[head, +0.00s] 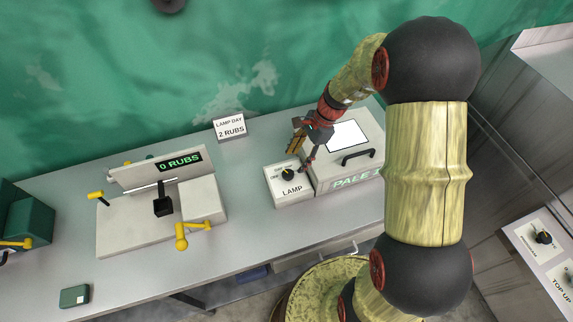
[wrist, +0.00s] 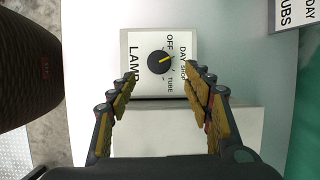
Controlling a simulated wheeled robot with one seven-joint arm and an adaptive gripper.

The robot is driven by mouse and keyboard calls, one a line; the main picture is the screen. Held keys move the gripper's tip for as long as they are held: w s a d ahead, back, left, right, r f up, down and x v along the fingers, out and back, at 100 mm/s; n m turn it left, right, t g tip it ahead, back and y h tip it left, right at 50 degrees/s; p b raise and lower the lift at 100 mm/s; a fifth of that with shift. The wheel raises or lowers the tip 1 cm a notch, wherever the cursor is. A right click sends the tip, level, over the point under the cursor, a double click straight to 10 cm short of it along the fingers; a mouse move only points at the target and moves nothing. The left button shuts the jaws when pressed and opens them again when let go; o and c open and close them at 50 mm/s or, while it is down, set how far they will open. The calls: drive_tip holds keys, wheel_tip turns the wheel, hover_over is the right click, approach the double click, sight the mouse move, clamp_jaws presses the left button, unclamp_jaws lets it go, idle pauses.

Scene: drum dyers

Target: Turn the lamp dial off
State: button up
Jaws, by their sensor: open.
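The lamp dial (wrist: 161,62) is a round black knob with a yellow pointer, on a white box lettered LAMP (wrist: 139,44). Around it are the marks OFF, DAY, SHOP and TUBE. In the wrist view the pointer points right and slightly up, roughly at DAY. In the head view the dial (head: 288,174) is on top of the lamp box (head: 292,203), at the middle of the bench. My gripper (head: 302,152) is over the box's back edge. In the wrist view my gripper (wrist: 161,74) is open, its fingertips either side of the dial and apart from it.
A pale box with a black handle (head: 358,156) stands right beside the lamp box. A sign reading LAMP DAY 2 RUBS (head: 230,127) stands behind. A rubbing machine with yellow handles and a 0 RUBS display (head: 180,161) is at left. Bench between is clear.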

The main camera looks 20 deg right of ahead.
sight(288, 173)
drive_tip(key=shift+m, duration=0.7)
drive_tip(key=shift+b+x, duration=0.45)
drive_tip(key=shift+x, duration=3.4)
drive_tip(key=shift+s, duration=0.1)
drive_tip(key=c, duration=1.1)
drive_tip(key=shift+n, duration=0.4)
drive_tip(key=shift+c, duration=0.2)
drive_tip(key=n+g+p, duration=0.2)
drive_tip(key=n, duration=0.2)
drive_tip(key=shift+a, duration=0.1)
drive_tip(key=shift+w+n+g+h+p, duration=0.15)
drive_tip(key=shift+n+g+h+p, duration=0.2)
drive_tip(key=shift+n, duration=0.9)
drive_tip(key=shift+w+n+g+h+p, duration=0.15)
drive_tip(key=shift+n+g, duration=0.3)
drive_tip(key=shift+n, duration=0.8)
